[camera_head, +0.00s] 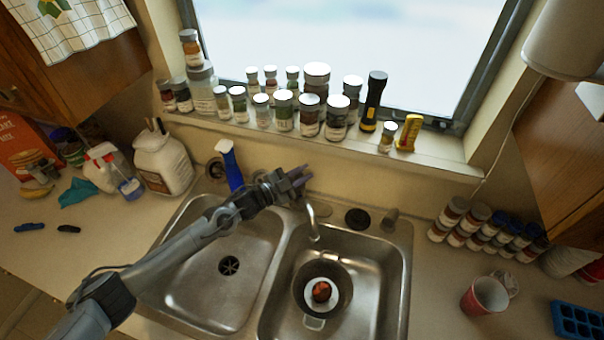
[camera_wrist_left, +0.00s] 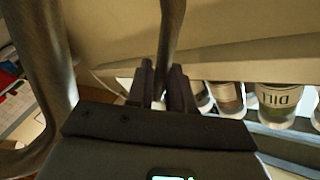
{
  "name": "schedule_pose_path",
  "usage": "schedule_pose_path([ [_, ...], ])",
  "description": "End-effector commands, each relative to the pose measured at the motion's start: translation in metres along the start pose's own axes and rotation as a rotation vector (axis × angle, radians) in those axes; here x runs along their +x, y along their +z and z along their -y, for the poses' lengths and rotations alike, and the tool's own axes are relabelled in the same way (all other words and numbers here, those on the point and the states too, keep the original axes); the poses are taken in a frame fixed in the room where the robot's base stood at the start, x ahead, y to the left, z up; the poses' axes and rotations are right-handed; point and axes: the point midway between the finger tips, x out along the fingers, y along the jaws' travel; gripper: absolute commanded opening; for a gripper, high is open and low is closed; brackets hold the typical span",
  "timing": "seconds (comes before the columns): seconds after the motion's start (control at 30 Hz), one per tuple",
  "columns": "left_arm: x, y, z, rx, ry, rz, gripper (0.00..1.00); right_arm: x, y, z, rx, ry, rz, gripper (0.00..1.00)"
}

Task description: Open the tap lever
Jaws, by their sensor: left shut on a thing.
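My left gripper (camera_head: 300,177) is at the tap behind the double sink, its fingers pointing right in the head view. The tap's curved spout (camera_head: 315,228) hangs over the right basin. In the left wrist view my left gripper's dark fingers (camera_wrist_left: 164,82) are shut on the thin metal tap lever (camera_wrist_left: 172,30), which runs up out of the frame. The thick curved spout (camera_wrist_left: 52,70) is at the left of that view. In the head view the fingers mostly hide the lever. My right gripper is not in view.
A blue-and-white spray bottle (camera_head: 229,165) stands just left of the gripper. Several spice jars (camera_head: 284,110) line the window sill behind it. A pan (camera_head: 342,280) lies in the right basin; the left basin (camera_head: 200,255) is empty.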

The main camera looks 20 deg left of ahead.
Motion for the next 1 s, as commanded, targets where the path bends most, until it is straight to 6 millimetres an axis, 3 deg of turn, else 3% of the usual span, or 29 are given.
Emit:
schedule_pose_path([
  [0.27,0.001,-0.001,0.007,-0.056,0.007,0.011,0.0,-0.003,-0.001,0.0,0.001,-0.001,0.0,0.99],
  [0.6,0.008,0.009,0.034,-0.389,0.064,0.08,0.0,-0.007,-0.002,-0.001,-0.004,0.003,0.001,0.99],
  [0.93,0.008,0.011,0.035,-0.416,0.07,0.085,0.0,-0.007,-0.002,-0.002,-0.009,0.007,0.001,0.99],
  [0.97,0.008,0.011,0.035,-0.415,0.07,0.085,0.22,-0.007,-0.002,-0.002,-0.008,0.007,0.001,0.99],
  [1.0,0.008,0.011,0.035,-0.415,0.07,0.085,0.28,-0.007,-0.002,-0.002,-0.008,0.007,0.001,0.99],
])
